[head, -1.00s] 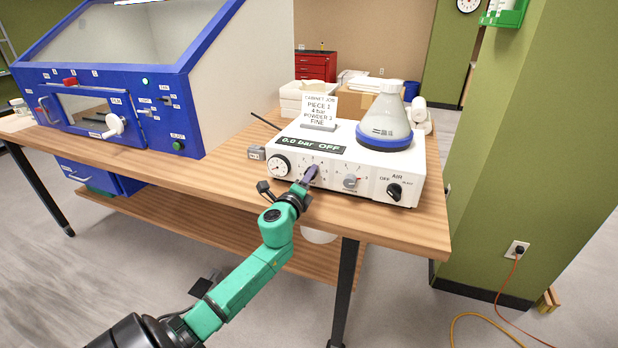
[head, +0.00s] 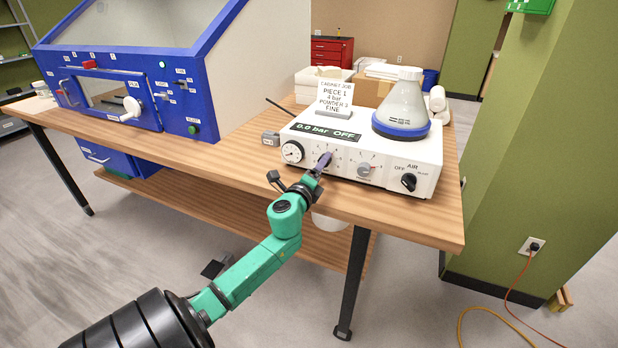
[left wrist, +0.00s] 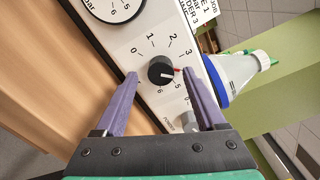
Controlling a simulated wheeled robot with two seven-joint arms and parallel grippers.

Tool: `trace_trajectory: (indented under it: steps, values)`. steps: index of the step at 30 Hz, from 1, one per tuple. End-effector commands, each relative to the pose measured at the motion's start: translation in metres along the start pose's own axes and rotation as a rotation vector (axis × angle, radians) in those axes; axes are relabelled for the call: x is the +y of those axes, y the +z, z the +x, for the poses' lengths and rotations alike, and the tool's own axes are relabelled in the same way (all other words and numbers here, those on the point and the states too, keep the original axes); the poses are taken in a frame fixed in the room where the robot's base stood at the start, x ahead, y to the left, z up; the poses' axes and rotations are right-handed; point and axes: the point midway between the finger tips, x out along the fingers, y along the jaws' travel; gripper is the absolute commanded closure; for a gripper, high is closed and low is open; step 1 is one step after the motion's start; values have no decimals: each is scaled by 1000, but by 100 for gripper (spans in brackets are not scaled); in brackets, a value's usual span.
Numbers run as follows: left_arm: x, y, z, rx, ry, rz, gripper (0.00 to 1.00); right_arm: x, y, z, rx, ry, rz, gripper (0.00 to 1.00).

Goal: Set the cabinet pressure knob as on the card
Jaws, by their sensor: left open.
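The pressure knob (left wrist: 161,70) is black, on the white unit's front panel, with a scale running from 0 to 6 around it. A pale line on the knob and a red mark beside it lie on its right, between the 3 and the 5; the right finger hides the 4. My left gripper (left wrist: 160,88) is open, one finger on each side of the knob; I cannot tell whether they touch it. In the head view, my left gripper (head: 322,163) covers the knob. The card (head: 335,94) reads "PIECE 1, 4 bar", a powder line and "FINE". The display (head: 325,133) reads "0.0 bar OFF".
Right of the knob are a grey knob (head: 364,170) and the black AIR knob (head: 408,182). A round gauge (head: 292,152) is to the left. A flask (head: 402,100) with a blue base stands on the unit. The blue cabinet (head: 200,105) stands at the left on the wooden table (head: 225,160).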

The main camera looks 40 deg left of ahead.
Motion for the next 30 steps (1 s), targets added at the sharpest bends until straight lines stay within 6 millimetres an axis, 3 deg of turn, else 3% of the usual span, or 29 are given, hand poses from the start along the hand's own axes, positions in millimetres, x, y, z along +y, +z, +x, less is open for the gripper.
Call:
trace_trajectory:
  steps: [9, 15, 30]
  values:
    - [4, -2, -84, 2, 4, 0, 28, 0, 1, 9, 0, 0, 0, 100]
    - [2, 0, -122, 0, 3, -1, 28, 0, 1, 15, 0, 1, 0, 100]
    - [0, 0, -127, -1, 1, 1, 28, 0, 1, 15, 0, 1, 0, 100]
